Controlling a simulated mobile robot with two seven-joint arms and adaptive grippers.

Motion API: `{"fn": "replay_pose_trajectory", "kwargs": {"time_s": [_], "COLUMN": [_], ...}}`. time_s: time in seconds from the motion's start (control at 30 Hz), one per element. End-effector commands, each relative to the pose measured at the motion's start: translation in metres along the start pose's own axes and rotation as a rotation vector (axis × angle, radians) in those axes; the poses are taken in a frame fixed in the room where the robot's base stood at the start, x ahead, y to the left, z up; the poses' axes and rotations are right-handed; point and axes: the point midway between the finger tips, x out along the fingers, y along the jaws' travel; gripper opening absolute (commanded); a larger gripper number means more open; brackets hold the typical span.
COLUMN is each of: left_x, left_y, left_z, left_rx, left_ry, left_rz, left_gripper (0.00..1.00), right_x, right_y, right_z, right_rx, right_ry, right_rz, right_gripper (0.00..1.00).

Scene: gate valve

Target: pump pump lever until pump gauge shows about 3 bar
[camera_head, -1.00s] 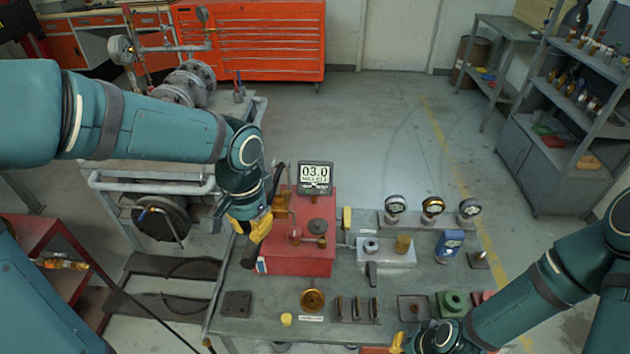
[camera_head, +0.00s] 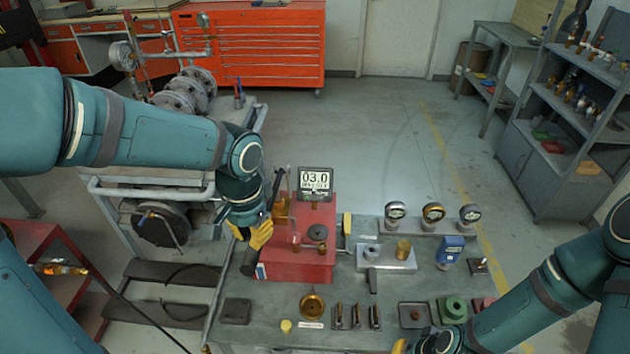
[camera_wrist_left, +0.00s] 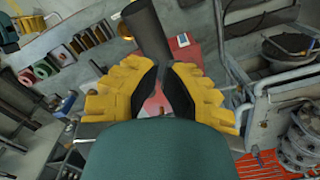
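The red pump (camera_head: 296,264) stands on the grey bench, and its digital pump gauge (camera_head: 315,181) reads 03.0. The dark cylindrical handle of the pump lever (camera_head: 249,262) sticks out at the pump's left side. It also shows in the left wrist view (camera_wrist_left: 147,32), running in between the fingertips. My left gripper (camera_head: 255,236), with yellow fingers, is closed around this handle; in the wrist view (camera_wrist_left: 163,70) its black pads lie on both sides of it. The rest of the lever is mostly hidden. My right gripper (camera_head: 399,346) shows only partly at the bottom edge, away from the pump.
Several gauges (camera_head: 433,212) stand on a rail at the bench's back right, with a blue device (camera_head: 449,250) before them. Small parts and trays (camera_head: 414,315) line the front edge. A pipe cart (camera_head: 150,190) stands left of the pump. The floor behind is clear.

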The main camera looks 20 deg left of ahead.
Motion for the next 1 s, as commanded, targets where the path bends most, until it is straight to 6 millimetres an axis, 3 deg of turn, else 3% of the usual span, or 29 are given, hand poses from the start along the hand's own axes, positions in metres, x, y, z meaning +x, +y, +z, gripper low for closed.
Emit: {"fn": "replay_pose_trajectory", "kwargs": {"time_s": [0.47,1.0], "left_x": [-0.002,-0.052], "left_y": [0.0,0.0], "left_z": [0.0,0.0], "left_rx": [0.0,0.0], "left_ry": [0.0,0.001], "left_rz": [0.0,0.0], "left_gripper": [0.0,0.0], "right_x": [-0.002,-0.04], "right_y": [-0.001,-0.015], "right_z": [0.0,-0.005], "right_rx": [0.0,0.0], "right_ry": [0.0,0.0], "right_rz": [0.0,0.0], "right_gripper": [0.0,0.0]}}
